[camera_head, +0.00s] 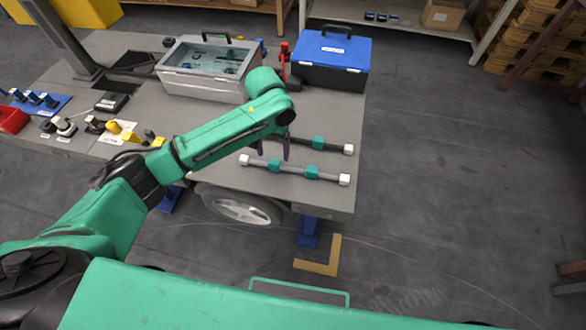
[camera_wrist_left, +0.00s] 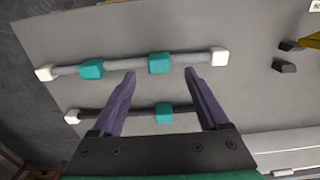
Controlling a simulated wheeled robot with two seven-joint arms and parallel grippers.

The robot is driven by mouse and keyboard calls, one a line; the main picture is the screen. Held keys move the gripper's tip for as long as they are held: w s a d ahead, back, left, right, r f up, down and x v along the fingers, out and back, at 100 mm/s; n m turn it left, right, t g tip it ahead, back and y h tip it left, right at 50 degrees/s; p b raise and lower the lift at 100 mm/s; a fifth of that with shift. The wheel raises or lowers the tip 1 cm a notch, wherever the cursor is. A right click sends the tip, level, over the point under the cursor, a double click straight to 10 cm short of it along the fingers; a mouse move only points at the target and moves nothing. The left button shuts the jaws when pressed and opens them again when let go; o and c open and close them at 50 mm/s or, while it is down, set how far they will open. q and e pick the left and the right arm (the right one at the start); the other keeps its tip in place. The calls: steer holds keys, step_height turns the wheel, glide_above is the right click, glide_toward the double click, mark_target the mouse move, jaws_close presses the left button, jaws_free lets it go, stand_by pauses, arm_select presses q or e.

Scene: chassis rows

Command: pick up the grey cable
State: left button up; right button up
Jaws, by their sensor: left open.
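The grey cable (camera_head: 327,177) lies on the grey bench top near its front right edge, with white ends and two teal blocks on it. It also shows in the left wrist view (camera_wrist_left: 125,64), running across the top. My left gripper (camera_head: 273,150) is open and empty, pointing down beside the grey cable on its far side. In the left wrist view its purple fingers (camera_wrist_left: 160,75) reach towards the cable, with one teal block just beyond the fingertips. I cannot tell the height above the bench. My right gripper is not in view.
A darker cable (camera_head: 333,147) lies behind the grey one, partly hidden by my left gripper. A grey case (camera_head: 180,82) and a blue-lidded toolbox (camera_head: 335,78) stand at the back. Small parts and yellow pieces (camera_head: 130,137) lie to the left.

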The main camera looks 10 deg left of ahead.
mark_target(274, 161)
arm_select(q)
step_height(274, 161, down, 4)
steer(key=shift+r, duration=0.1)
jaws_close()
